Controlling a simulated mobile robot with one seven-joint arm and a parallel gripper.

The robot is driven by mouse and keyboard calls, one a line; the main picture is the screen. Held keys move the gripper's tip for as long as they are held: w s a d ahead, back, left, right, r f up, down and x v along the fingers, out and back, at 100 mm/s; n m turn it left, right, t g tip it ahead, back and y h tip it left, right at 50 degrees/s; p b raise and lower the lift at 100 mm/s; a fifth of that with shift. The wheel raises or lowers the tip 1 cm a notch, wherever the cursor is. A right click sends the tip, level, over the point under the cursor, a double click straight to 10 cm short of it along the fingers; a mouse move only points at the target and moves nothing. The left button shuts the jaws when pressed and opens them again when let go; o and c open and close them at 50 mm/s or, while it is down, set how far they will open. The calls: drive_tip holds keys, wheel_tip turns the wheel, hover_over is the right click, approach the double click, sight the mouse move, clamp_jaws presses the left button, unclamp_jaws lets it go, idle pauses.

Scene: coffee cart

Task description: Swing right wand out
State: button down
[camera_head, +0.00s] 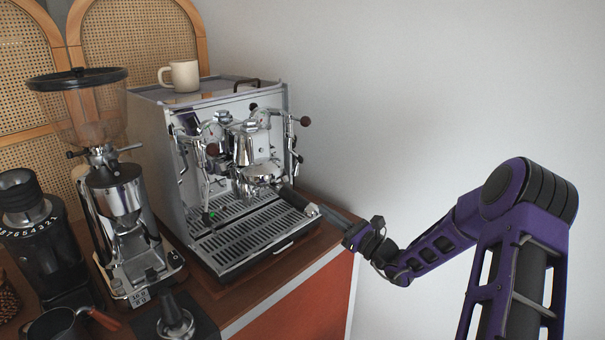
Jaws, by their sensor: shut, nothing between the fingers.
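The chrome espresso machine (236,170) stands on the wooden counter. Its right wand (291,145) hangs at the machine's right front side, below a dark knob (304,121), close to the machine body. My gripper (326,211) is shut and empty. It is low at the machine's right front corner, below and to the right of the wand and apart from it. A portafilter (298,199) sits in the group head, its dark handle pointing toward my gripper. The handle's end and my fingertips overlap in the picture; I cannot tell whether they touch.
A cream mug (181,75) stands on the machine. The space right of the machine is free up to the grey wall (430,90).

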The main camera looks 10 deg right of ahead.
sight(296, 156)
drive_tip(key=shift+w+a+r+m+t, duration=0.25)
drive_tip(key=shift+w+r, duration=0.1)
drive_tip(key=shift+r, duration=0.15)
drive_tip(key=shift+w+a+r+m+t, duration=0.15)
drive_tip(key=shift+w+a+r, duration=0.05)
drive_tip(key=shift+w+r, duration=0.2)
drive_tip(key=shift+s, duration=0.1)
drive_tip(key=x, duration=0.9)
drive_tip(key=shift+a+r, duration=0.1)
drive_tip(key=shift+a, duration=0.05)
drive_tip(key=shift+w+a+r, duration=0.1)
drive_tip(key=shift+w+a, duration=0.05)
drive_tip(key=shift+w, duration=0.2)
drive_tip(key=shift+p, duration=0.35)
